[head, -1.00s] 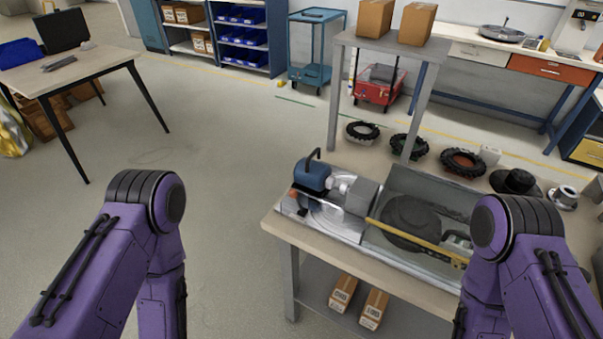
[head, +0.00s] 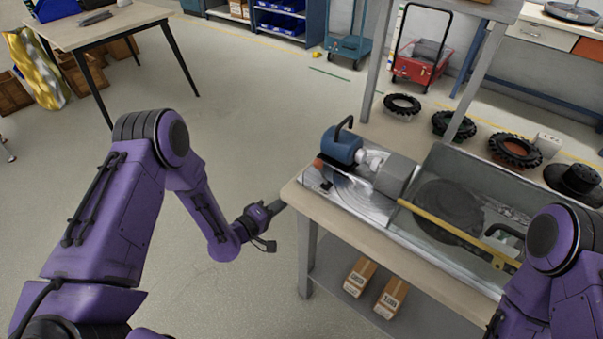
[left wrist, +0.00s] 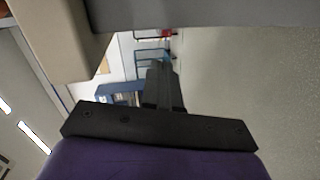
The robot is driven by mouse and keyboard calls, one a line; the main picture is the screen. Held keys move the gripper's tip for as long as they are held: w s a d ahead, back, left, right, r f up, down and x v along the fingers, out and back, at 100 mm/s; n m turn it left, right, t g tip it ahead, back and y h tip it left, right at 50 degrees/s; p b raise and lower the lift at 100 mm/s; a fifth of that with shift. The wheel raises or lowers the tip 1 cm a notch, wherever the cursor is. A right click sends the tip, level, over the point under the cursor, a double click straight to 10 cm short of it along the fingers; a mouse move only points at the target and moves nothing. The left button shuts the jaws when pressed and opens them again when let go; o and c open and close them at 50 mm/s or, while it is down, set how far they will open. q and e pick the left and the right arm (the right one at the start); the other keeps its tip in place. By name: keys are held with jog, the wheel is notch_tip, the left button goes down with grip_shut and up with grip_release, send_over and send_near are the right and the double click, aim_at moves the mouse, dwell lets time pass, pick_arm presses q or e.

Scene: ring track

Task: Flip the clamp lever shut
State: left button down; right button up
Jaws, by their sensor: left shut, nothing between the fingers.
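A machine with a blue motor housing (head: 341,145) and a black curved handle stands on the near left part of the workbench (head: 345,228). A small red-orange tipped piece (head: 318,163), possibly the clamp lever, shows at its left; whether it is open or shut is too small to tell. My left gripper (head: 277,207) is beside the bench's near left corner, left of and apart from the machine. In the left wrist view its dark fingers (left wrist: 160,80) are together and empty. My right arm enters at the lower right; its gripper is outside the picture.
A clear-walled tray with a dark disc (head: 445,205) and a yellow bar (head: 450,230) lie right of the machine. A bench leg (head: 306,255) and boxes (head: 360,276) are below. The bench edge is close to my left gripper.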

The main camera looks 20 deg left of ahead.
pick_arm(q)
jog(key=w+a+r+m+h+b, duration=0.2)
jog(key=w+r+h, duration=0.3)
jog(key=r+h, duration=0.2)
jog(key=s+a+r+m+g+h+b, duration=0.1)
jog(key=a+r+m+g+h+b, duration=0.2)
jog(key=g, duration=0.6)
jog(key=a+r+m+h, duration=0.1)
jog(key=a+h, duration=0.1)
jog(key=h, duration=0.1)
jog(key=shift+s+a+r, duration=0.2)
jog(key=shift+r, duration=0.15)
pick_arm(e)
notch_tip(320, 180, down, 6)
jog(key=shift+f, duration=0.2)
